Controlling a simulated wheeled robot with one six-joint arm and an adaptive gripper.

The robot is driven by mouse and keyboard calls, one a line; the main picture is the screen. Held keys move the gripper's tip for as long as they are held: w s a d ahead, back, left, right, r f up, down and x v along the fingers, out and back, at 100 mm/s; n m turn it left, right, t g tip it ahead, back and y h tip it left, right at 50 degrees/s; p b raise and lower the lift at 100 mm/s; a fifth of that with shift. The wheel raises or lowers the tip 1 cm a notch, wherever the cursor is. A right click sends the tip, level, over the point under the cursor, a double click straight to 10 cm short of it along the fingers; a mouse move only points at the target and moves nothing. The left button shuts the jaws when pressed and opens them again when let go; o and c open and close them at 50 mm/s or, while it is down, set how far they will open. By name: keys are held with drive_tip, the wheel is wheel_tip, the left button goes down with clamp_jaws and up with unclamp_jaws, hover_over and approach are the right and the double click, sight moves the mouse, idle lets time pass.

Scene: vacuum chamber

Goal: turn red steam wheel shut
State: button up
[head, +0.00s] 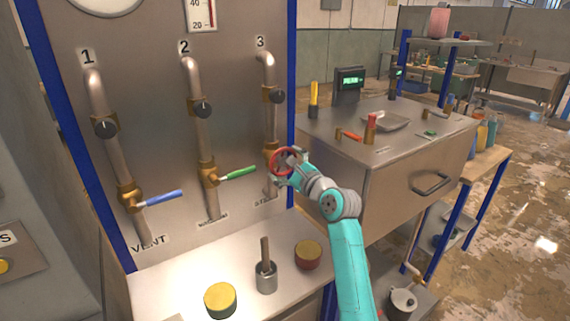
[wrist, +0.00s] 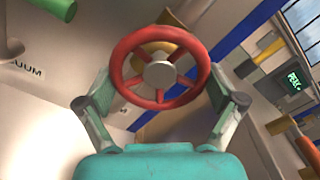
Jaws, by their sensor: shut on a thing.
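The red steam wheel (head: 277,162) sits on the brass valve of pipe 3 on the upright panel. In the wrist view the red wheel (wrist: 122,52) faces me, with spokes and a pale hub, and brass shows behind it. My gripper (head: 284,167) is at the wheel. In the wrist view my gripper (wrist: 160,88) has one finger on each side of the wheel, shut on its rim. How far the wheel is turned cannot be told.
A blue lever (head: 165,195) on pipe 1 and a green lever (head: 238,173) on pipe 2 are left of the wheel. Below are yellow-topped (head: 220,300) and brown-topped (head: 308,254) round pieces. A steel bench (head: 400,150) stands close on the right.

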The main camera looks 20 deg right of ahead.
drive_tip(key=shift+f, duration=0.1)
idle(0.4)
drive_tip(key=o, duration=0.8)
drive_tip(key=v, duration=1.2)
